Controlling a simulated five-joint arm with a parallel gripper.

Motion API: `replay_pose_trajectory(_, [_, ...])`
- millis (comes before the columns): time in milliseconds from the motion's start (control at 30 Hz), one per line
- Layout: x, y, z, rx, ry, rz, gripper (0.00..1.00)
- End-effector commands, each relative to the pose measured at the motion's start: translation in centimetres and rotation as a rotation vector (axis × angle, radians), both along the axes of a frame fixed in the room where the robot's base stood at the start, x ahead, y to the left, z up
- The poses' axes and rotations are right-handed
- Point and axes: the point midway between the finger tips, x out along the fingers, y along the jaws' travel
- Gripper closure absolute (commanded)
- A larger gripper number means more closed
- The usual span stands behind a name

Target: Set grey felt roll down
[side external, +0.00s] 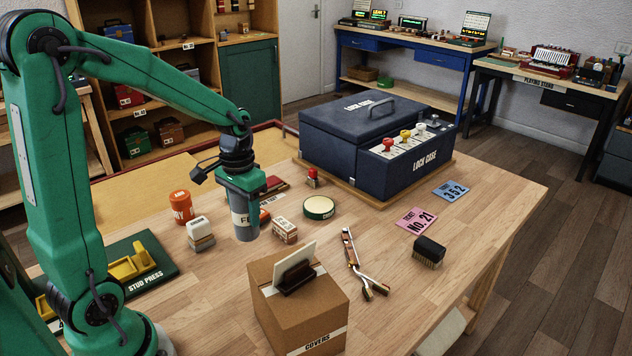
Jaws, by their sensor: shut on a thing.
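The grey felt roll (246,226) is an upright grey cylinder with a pale label band, of which only the start of the lettering shows. My gripper (246,190) points down and is shut on the roll's upper part, hiding its top. The roll is over the middle-left of the wooden table (395,277). I cannot tell whether its base touches the tabletop or is slightly above it.
Close to the roll are a stamp-like block (285,231), a white block (200,232), an orange jar (181,207) and a round green tin (319,207). The covers box (300,310) stands in front. The lock case (375,145) stands behind.

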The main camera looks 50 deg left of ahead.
Motion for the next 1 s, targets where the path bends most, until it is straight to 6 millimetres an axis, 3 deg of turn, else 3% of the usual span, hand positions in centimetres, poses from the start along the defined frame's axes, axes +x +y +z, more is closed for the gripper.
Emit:
replay_pose_trajectory(300, [0.0,0.0,-4.3,0.000,0.003,0.000,0.73])
replay_pose_trajectory(667, [0.0,0.0,-5.4,0.000,0.001,0.000,0.73])
replay_pose_trajectory(1000, [0.0,0.0,-8.4,0.000,0.002,0.001,0.73])
